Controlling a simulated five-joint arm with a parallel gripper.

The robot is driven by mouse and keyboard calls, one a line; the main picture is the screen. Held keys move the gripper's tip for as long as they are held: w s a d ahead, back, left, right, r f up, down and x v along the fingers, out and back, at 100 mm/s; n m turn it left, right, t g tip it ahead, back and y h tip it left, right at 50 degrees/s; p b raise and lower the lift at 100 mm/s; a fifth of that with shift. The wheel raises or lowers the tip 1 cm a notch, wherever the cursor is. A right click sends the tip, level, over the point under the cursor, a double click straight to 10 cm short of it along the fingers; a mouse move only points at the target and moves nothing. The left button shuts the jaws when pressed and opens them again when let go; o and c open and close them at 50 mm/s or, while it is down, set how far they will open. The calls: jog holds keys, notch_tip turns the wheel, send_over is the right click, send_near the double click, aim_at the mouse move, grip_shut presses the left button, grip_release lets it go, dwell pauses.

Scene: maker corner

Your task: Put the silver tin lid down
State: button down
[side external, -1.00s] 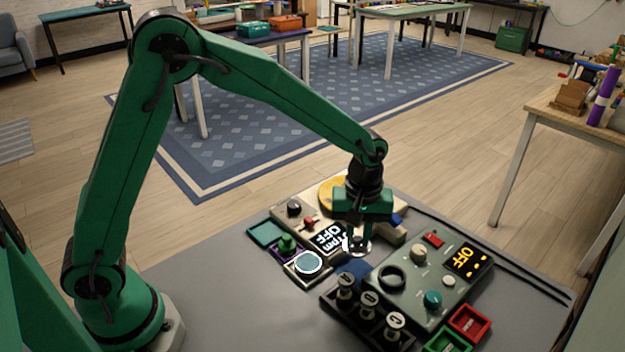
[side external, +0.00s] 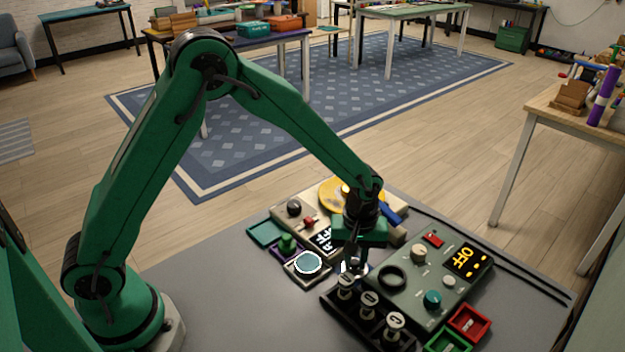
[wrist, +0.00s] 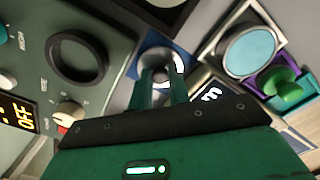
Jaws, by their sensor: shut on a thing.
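My gripper (side external: 354,257) is shut on the silver tin lid (side external: 350,268); in the wrist view my two green fingers (wrist: 160,78) close on the small knob at the lid's centre. The lid is a shallow silver disc, mostly hidden by the fingers; part of its face shows in the wrist view (wrist: 152,61). It is over a blue pad (wrist: 182,57) on the grey table, between the grey-green control box and the dish with the pale teal disc. I cannot tell whether the lid touches the pad.
A grey-green control box (side external: 413,290) with a black ring and knobs stands close right. A black rack with lettered stampers (side external: 367,305) is just in front. A white-framed teal disc (side external: 308,263) lies left. A cream device (side external: 323,225) and a yellow disc stand behind.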

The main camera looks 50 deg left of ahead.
aim_at(355, 262)
jog(key=shift+f, duration=0.1)
jog(key=c, duration=1.3)
grip_release()
notch_tip(355, 262, up, 12)
jog(key=shift+r, duration=0.15)
